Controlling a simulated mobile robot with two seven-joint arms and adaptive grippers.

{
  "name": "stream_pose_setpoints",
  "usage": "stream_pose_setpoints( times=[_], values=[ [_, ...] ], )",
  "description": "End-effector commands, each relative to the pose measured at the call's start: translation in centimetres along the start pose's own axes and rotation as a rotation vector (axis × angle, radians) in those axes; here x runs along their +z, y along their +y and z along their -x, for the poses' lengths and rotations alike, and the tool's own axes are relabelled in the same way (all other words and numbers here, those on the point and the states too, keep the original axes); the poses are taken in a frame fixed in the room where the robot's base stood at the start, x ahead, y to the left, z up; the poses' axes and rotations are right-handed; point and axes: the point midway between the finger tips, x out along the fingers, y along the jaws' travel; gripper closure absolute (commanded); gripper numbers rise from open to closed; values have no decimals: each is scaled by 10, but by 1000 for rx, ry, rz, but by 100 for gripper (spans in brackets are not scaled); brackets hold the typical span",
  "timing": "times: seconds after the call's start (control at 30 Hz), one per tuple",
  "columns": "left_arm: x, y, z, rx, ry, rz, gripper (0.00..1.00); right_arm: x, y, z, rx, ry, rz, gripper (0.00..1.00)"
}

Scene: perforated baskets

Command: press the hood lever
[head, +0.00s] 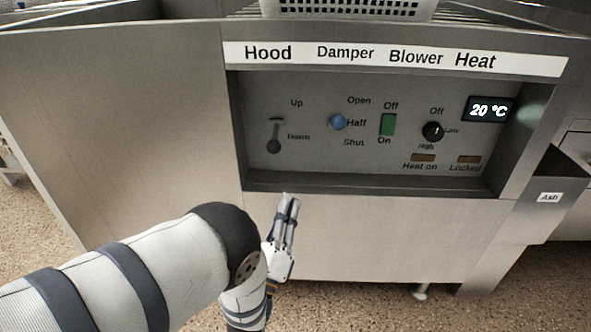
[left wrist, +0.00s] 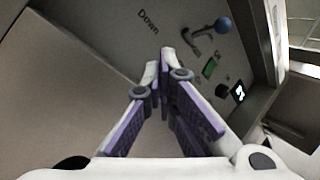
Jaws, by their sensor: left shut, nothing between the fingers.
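The hood lever (head: 274,138) is a small grey lever with a dark round knob, under the word Hood on the recessed panel. Its knob hangs at the lower end, beside the word Down and below the word Up. My left gripper (head: 288,200) is shut and empty, with its fingers pointing up, below the lever in the picture near the panel's bottom ledge. In the left wrist view its fingertips (left wrist: 164,60) come together in front of the panel, close to the word Down. I cannot make out the lever clearly there. My right gripper is not in view.
A blue damper knob (head: 338,122), green blower switch (head: 388,125) and black heat knob (head: 432,131) sit right of the lever. The recess has a protruding lower ledge (head: 350,186). A perforated basket (head: 345,8) stands on top. An ash bin (head: 548,190) juts out at right.

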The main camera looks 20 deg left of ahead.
Motion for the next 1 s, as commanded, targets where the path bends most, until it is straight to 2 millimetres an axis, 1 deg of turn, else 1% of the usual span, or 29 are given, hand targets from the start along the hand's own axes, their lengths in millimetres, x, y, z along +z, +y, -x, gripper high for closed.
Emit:
stream_pose_setpoints(
  times=[0.17,0.27,0.67,0.7,0.8,0.9,1.0],
  values=[
    [0,0,-3,1,1,2,100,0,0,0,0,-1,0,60],
    [0,1,-15,1,1,3,100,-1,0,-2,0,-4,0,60],
    [-2,3,-100,4,2,3,100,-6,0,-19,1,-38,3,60],
    [8,2,-98,7,4,0,100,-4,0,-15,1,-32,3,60],
    [24,0,-93,6,3,1,100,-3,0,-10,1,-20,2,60],
    [33,0,-90,4,4,2,100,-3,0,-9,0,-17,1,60],
    [37,1,-87,4,4,3,100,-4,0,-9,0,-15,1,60]
  ],
)
